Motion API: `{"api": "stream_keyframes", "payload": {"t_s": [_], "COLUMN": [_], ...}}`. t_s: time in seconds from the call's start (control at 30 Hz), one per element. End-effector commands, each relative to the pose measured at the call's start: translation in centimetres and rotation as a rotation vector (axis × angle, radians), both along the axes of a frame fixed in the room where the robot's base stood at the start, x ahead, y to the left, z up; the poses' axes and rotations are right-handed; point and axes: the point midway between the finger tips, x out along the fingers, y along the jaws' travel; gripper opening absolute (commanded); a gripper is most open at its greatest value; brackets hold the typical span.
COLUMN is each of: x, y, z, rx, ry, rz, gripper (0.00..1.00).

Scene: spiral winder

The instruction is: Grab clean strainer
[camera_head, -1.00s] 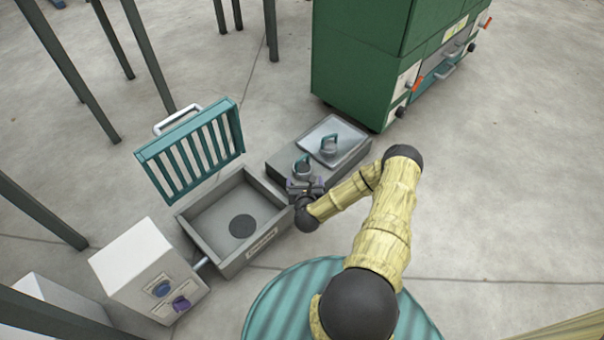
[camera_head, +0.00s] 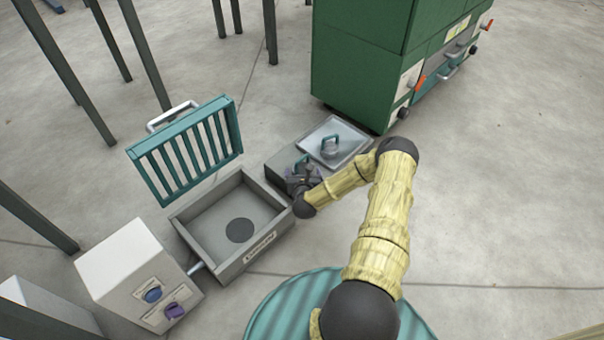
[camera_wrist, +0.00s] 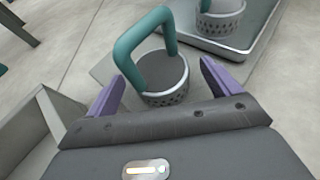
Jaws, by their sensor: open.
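A round grey strainer with a perforated side and a teal loop handle (camera_wrist: 163,78) stands just ahead of my gripper in the wrist view. In the head view mostly its teal handle (camera_head: 302,162) shows beside my gripper (camera_head: 303,178). My gripper (camera_wrist: 160,82) is open, with its purple fingers to either side of the strainer in the wrist view; I see no contact. A second, similar strainer (camera_head: 330,147) stands on a light metal tray (camera_head: 350,137); it also shows in the wrist view (camera_wrist: 220,22). I cannot tell from their looks which is clean.
An open grey basin (camera_head: 205,220) with a dark round spot lies left of my gripper, its teal slatted lid (camera_head: 185,150) raised. A white control box (camera_head: 135,270) with blue and purple knobs stands lower left. A green cabinet (camera_head: 355,65) stands behind. Floor at right is clear.

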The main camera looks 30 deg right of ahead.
Motion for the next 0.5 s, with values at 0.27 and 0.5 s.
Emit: {"api": "stream_keyframes", "payload": {"t_s": [0.27,0.5], "x": [2.5,2.9], "y": [-0.9,-1.0], "z": [-1.3,-1.1], "rx": [-0.001,0.001], "ry": [-0.002,0.001], "rz": [-0.001,0.002], "gripper": [0.89,0.89]}}
